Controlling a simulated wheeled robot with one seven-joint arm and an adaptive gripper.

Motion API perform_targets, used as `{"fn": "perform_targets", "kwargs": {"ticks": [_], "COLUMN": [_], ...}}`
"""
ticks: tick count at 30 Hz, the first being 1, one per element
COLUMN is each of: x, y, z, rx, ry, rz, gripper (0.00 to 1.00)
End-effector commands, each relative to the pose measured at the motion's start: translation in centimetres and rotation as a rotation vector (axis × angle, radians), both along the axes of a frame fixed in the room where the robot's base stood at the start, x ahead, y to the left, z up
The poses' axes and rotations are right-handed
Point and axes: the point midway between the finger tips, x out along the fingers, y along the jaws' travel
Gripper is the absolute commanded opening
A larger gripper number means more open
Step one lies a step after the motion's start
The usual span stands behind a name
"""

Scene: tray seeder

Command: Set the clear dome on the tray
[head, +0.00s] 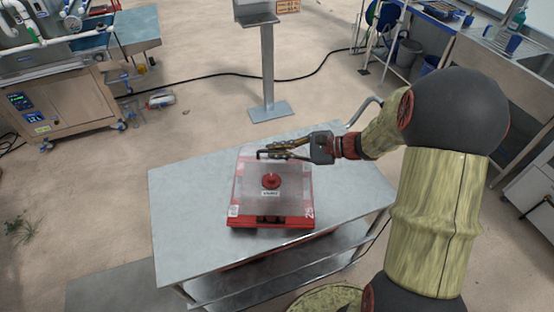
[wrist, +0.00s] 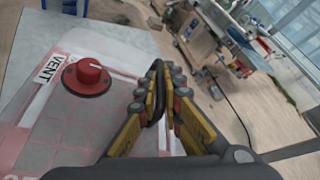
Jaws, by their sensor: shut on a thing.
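The clear dome (head: 292,185) is a see-through cover with a red vent knob (head: 271,180) and a VENT label on top. It lies over the red tray (head: 245,222) on the metal table; I cannot tell whether its rim rests fully on the tray. My gripper (head: 272,152) is at the dome's far edge, shut on its black handle. In the wrist view the yellow fingers (wrist: 162,85) close around the dark handle (wrist: 155,95), with the dome (wrist: 115,118) and its red knob to the left. The tray's far side is hidden.
The grey metal table (head: 185,215) has bare room left and right of the tray. A metal stand (head: 268,70) is behind it. A machine cabinet (head: 65,105) stands at left, and a sink bench (head: 500,80) at right. A black cable crosses the floor.

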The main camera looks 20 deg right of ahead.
Motion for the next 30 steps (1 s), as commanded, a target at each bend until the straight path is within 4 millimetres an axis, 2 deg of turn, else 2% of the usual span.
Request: {"fn": "perform_targets", "kwargs": {"ticks": [3,6,17,18,27,30], "x": [0.1,0.1,0.1,0.1,0.1,0.1], "y": [0.0,0.0,0.0,0.0,0.0,0.0], "z": [-2.3,-3.4,-3.5,-3.5,-3.5,-3.5], "rx": [0.002,0.001,0.000,0.000,0.000,0.000], "ry": [0.003,0.003,0.001,0.001,0.001,0.001], "rz": [0.001,0.001,0.000,0.000,0.000,0.000], "gripper": [0.00,0.00,0.00,0.10,0.26,0.26]}}
